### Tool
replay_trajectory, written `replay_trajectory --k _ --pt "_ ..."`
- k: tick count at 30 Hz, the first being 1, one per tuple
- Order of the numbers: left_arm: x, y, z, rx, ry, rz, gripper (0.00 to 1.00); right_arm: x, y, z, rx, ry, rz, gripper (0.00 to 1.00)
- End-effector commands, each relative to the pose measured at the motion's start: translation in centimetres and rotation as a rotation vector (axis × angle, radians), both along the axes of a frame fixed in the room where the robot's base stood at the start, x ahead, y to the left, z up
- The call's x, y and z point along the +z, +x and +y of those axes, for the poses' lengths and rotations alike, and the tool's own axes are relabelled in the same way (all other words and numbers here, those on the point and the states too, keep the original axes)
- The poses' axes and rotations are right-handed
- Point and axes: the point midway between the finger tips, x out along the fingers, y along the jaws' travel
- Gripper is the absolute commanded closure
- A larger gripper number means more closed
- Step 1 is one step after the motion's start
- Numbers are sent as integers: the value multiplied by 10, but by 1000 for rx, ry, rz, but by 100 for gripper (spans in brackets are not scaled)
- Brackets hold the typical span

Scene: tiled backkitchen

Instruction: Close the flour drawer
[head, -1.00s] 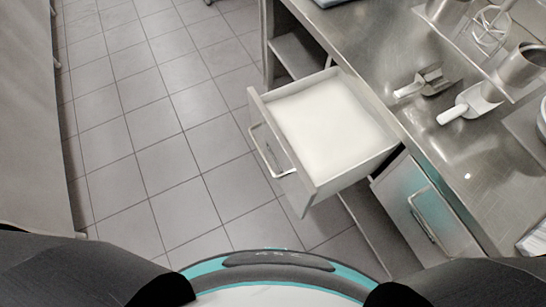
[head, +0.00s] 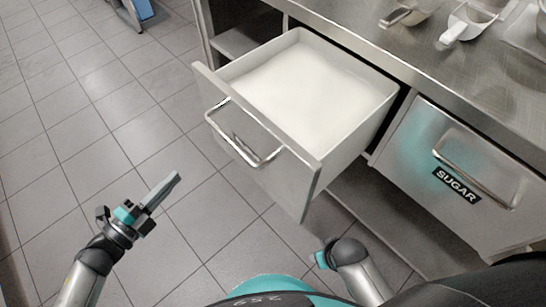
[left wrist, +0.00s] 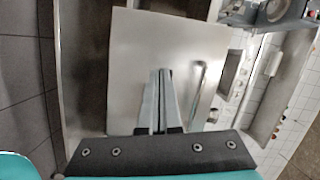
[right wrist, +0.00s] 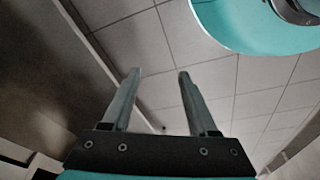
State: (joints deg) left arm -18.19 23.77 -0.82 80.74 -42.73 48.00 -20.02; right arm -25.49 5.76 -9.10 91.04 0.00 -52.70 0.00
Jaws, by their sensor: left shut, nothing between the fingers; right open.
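The flour drawer (head: 318,165) is pulled well out from under the steel counter in the head view, with white flour (head: 305,90) inside. Its front carries a bar handle (head: 248,150). My left gripper (head: 173,179) is shut and empty. It is in front of the drawer, to the left of the handle and apart from it. In the left wrist view, the shut fingers (left wrist: 161,72) point towards a pale metal panel, with a handle (left wrist: 197,92) to their right. My right gripper (right wrist: 158,75) is open and empty in the right wrist view; its fingers are not clear in the head view.
A closed drawer labelled SUGAR (head: 455,170) is right of the open one. The steel counter (head: 360,25) above holds metal scoops (head: 468,22). An open shelf (head: 380,215) lies below.

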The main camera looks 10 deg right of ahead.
Motion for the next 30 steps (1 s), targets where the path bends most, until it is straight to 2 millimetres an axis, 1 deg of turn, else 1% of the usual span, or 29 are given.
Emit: replay_trajectory --k 1,6,9,12,14,17,24,30 --pt "-4 -3 -6 -61 33 -60 100 -9 4 0 -1 1 -8 41" --pt "6 -14 -20 -205 109 -184 100 -5 12 1 -3 2 -18 41" --pt "10 -17 -24 -240 128 -215 100 -3 14 1 -3 2 -21 41" --pt "11 -15 -29 -251 133 -224 100 0 15 2 -3 2 -23 41" --pt "12 -11 -34 -249 131 -224 100 2 16 2 -4 3 -26 41" --pt "13 -1 -47 -249 130 -226 100 6 19 2 -4 4 -35 41" --pt "12 30 -89 -247 129 -226 100 22 29 4 -5 8 -63 41" --pt "11 52 -119 -246 129 -223 100 38 35 5 -6 12 -86 41"
